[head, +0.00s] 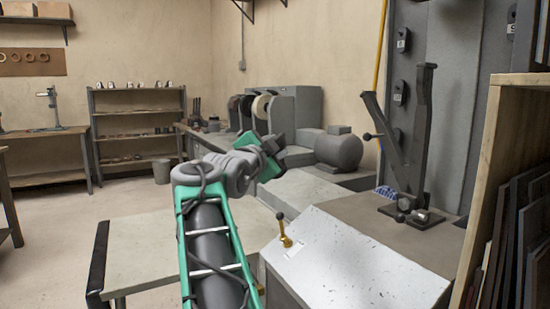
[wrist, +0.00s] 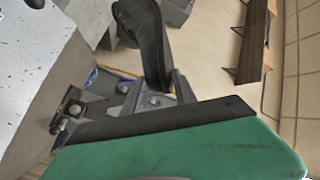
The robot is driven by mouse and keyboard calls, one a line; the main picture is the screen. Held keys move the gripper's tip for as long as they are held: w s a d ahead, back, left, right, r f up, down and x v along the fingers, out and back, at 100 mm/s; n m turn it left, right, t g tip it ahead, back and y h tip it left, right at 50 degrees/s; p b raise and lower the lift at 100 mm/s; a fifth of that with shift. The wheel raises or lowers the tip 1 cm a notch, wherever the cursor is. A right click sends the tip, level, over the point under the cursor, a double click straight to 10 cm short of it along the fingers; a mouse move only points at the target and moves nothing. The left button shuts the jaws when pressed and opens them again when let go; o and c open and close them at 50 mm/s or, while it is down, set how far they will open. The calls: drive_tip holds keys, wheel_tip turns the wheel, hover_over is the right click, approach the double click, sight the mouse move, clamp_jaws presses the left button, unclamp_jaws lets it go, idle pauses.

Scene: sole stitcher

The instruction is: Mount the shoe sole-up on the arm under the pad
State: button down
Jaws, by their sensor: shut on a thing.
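The stitcher (head: 410,150) stands on a bench at the right, with two dark uprights and a tip at each top. My gripper is left of it and apart from it.
A speckled white box (head: 350,262) with a brass lever (head: 283,230) is in front of the stitcher. A grey table (head: 150,255) is at the lower left. A wooden rack of dark sheets (head: 500,160) is close on the right. Machines (head: 338,150) line the back wall.

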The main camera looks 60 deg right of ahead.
drive_tip(key=shift+f+m+b, duration=0.3)
drive_tip(key=shift+m+b, duration=0.4)
drive_tip(key=shift+b, duration=0.5)
drive_tip(key=shift+r+m+p, duration=0.4)
drive_tip(key=shift+m+p, duration=0.05)
drive_tip(key=shift+m, duration=0.65)
drive_tip(key=m, duration=0.5)
